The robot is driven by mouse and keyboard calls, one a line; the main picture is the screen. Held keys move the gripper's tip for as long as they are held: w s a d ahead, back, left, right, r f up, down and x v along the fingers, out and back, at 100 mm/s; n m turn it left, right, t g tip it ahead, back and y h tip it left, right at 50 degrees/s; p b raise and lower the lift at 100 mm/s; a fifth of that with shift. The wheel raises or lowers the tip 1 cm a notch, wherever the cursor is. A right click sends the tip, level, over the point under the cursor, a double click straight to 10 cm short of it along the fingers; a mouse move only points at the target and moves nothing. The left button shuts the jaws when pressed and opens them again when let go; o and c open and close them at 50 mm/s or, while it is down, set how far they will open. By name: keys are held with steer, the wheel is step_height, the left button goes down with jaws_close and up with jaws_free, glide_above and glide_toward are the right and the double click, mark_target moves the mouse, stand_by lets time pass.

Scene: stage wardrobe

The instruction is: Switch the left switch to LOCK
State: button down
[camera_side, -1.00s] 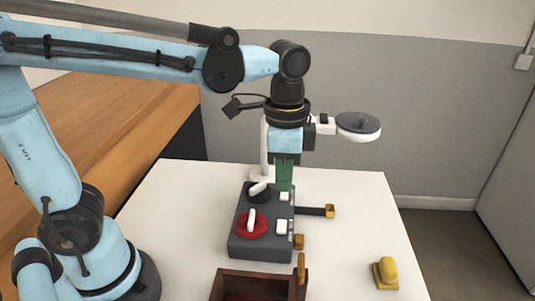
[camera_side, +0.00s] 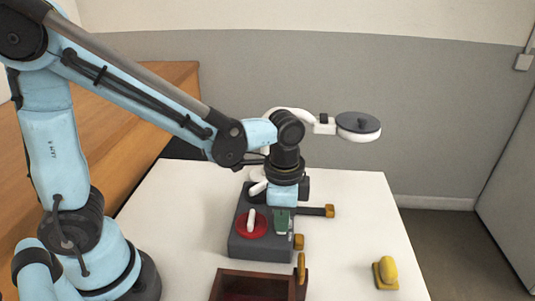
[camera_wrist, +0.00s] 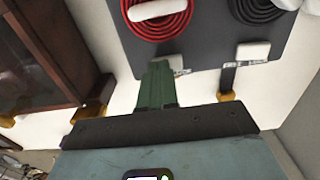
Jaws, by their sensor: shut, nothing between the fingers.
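A dark grey box (camera_side: 240,243) on the table carries two round dials with white handles. The red dial (camera_side: 245,232) is nearer the side camera and lies left in the wrist view (camera_wrist: 178,24). The black dial (camera_wrist: 258,8) lies right in the wrist view and is partly hidden in the side view. A white plate sits by each dial; one plate (camera_wrist: 253,50) is clear, the other mostly behind my fingers. My gripper (camera_wrist: 160,66), with green fingers, is shut and empty, its tips over the plate by the red dial. Contact cannot be told.
A black bar with a yellow end (camera_side: 329,210) sticks out from the box's right side, with another yellow piece (camera_side: 298,241) nearer. A dark wooden tray (camera_side: 230,275) stands in front. A yellow object (camera_side: 386,272) lies right. A magnifier lamp (camera_side: 358,125) overhangs behind.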

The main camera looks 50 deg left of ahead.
steer(key=shift+f, duration=0.1)
steer(key=shift+s+d+f, duration=0.1)
steer(key=shift+d+f, duration=0.05)
steer(key=shift+f, duration=0.05)
stand_by(0.5)
steer(key=shift+w+a+r, duration=0.2)
steer(key=shift+w+a, duration=0.5)
steer(key=shift+a, duration=0.05)
steer(key=shift+r, duration=0.1)
step_height(320, 180, up, 14)
steer(key=shift+s+d, duration=0.3)
steer(key=shift+d, duration=0.05)
stand_by(0.5)
